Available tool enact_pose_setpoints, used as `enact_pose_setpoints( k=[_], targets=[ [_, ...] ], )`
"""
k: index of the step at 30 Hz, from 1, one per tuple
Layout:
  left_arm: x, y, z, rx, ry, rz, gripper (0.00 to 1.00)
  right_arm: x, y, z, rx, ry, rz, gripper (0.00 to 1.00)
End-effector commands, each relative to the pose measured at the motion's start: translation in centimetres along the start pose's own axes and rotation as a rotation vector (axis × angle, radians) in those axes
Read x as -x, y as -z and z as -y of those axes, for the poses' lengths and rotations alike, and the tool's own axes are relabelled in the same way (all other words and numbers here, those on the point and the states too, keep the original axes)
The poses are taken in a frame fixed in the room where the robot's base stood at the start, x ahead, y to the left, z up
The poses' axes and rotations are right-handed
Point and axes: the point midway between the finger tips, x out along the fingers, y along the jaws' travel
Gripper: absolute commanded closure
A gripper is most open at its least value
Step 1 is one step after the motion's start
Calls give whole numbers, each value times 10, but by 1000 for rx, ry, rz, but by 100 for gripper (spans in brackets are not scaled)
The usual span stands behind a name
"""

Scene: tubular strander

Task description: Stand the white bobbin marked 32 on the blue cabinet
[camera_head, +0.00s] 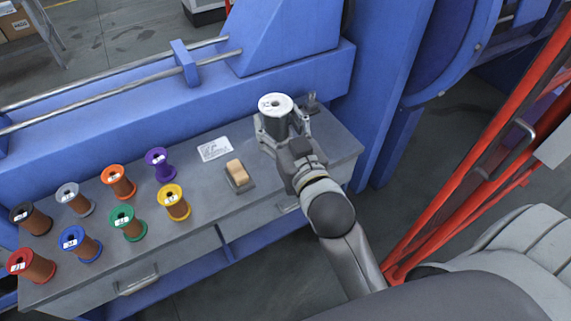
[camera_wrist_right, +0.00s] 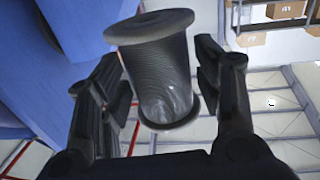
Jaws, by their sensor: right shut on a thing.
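A bobbin with a white top flange and dark winding (camera_head: 276,104) is upright in my right gripper (camera_head: 284,128), over the right end of the grey-topped bench. Its label is too small to read. In the right wrist view the bobbin (camera_wrist_right: 160,75) sits between the two fingers of the right gripper (camera_wrist_right: 155,95) and looks dark grey. I cannot tell whether its base touches the bench. Which part is the blue cabinet is unclear; a large blue machine body (camera_head: 290,40) rises behind the bench. My left gripper is not in view.
The grey bench (camera_head: 205,195) has drawers and holds several coloured bobbins on its left, including a yellow one (camera_head: 174,202) and a purple one (camera_head: 160,165). A white card (camera_head: 215,149) and a tan block (camera_head: 237,170) lie mid-bench. Red rails (camera_head: 480,170) stand at right.

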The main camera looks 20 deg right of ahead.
Motion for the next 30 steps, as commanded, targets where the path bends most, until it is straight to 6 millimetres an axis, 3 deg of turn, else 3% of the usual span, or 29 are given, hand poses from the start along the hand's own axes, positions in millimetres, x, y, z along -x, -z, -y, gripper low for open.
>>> enact_pose_setpoints(
  k=[1,3,15,22,30],
  targets=[
    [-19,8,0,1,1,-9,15,-5,-19,0,0,-5,-10,84],
    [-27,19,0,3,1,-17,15,-11,-31,-1,0,-13,-10,84],
    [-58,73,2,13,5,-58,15,-43,-95,-7,-2,-58,-10,84],
    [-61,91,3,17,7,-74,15,-56,-119,-9,-6,-77,-8,84],
    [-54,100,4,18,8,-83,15,-63,-127,-15,-5,-87,-5,84]
  ],
)
